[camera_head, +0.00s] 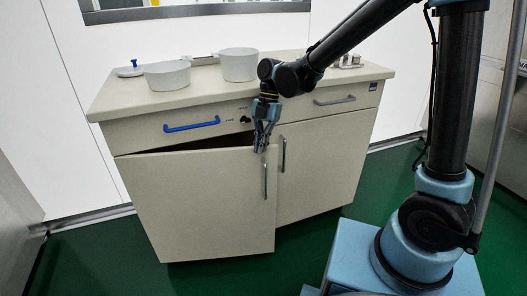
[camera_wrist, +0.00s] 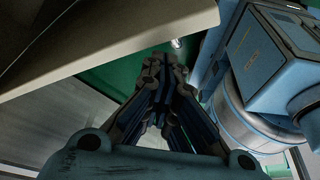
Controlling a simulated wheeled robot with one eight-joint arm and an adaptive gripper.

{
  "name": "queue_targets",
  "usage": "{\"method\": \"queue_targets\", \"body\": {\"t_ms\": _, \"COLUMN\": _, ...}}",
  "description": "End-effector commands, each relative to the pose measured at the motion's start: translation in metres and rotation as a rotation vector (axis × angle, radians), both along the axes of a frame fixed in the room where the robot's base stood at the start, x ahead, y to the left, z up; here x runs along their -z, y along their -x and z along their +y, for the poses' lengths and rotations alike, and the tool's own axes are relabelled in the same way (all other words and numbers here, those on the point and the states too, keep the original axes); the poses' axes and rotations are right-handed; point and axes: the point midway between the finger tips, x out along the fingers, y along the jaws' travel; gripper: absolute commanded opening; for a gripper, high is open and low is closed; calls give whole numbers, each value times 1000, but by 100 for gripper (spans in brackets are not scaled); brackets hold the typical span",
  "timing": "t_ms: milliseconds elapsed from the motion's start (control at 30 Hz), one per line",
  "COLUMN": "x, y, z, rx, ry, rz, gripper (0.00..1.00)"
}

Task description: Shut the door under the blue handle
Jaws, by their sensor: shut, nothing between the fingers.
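The beige door (camera_head: 205,205) under the blue handle (camera_head: 192,124) stands partly open, with a dark gap along its top edge. It has a vertical metal handle (camera_head: 265,181) near its right edge. My gripper (camera_head: 261,150) is shut and empty, pointing down at the top right corner of the door. I cannot tell whether it touches the door. In the wrist view my gripper (camera_wrist: 152,68) shows its fingers together, with a pale panel edge (camera_wrist: 110,40), likely the door, at upper left.
The cabinet's right door (camera_head: 325,160) is shut, below a drawer with a grey handle (camera_head: 335,100). Two pots (camera_head: 238,65) and a blue-knobbed lid (camera_head: 130,70) stand on the countertop (camera_head: 215,87). Green floor (camera_head: 110,255) in front is clear.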

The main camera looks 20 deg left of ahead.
Motion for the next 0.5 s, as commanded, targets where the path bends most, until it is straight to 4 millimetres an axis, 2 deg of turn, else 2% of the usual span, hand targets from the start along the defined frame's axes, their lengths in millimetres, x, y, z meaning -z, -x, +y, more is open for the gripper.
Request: {"method": "queue_targets", "body": {"t_ms": 500, "x": 0, "y": -2, "z": 9, "rx": -10, "ry": 0, "rz": 0, "gripper": 0}}
